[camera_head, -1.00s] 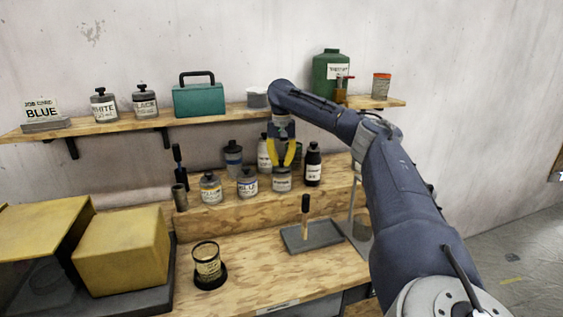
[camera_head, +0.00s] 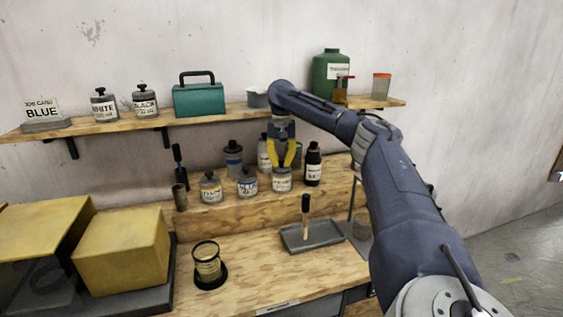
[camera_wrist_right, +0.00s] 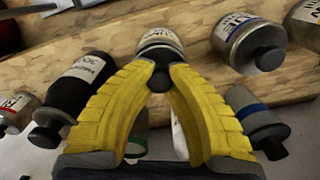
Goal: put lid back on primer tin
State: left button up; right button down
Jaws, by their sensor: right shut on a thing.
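A small grey tin (camera_head: 282,183) with a pale label stands on the raised wooden step, and I take it for the primer tin. The label is too small to read for certain. In the right wrist view the tin (camera_wrist_right: 158,40) is just past the fingertips, with a black lid knob (camera_wrist_right: 160,80) between them. My right gripper (camera_head: 282,166) has yellow fingers coming down from above and is shut on the knob. The fingertips (camera_wrist_right: 161,68) meet around it. The lid appears to be at the tin's top, but its seating is hidden by the fingers. My left gripper is not in view.
On the step, yellow-labelled (camera_head: 211,188) and blue-labelled tins (camera_head: 247,183) stand left of the gripper, and a dark bottle (camera_head: 313,165) stands close on its right. A grey tray (camera_head: 318,240) and black-ringed cup (camera_head: 208,264) sit on the bench below. A shelf (camera_head: 190,122) runs behind.

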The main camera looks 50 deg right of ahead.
dwell(0.8)
jog(key=c, duration=0.8)
grip_release()
jog(key=shift+o, duration=0.2)
jog(key=shift+r, duration=3.5)
grip_shut()
jog(key=shift+f, duration=3.3)
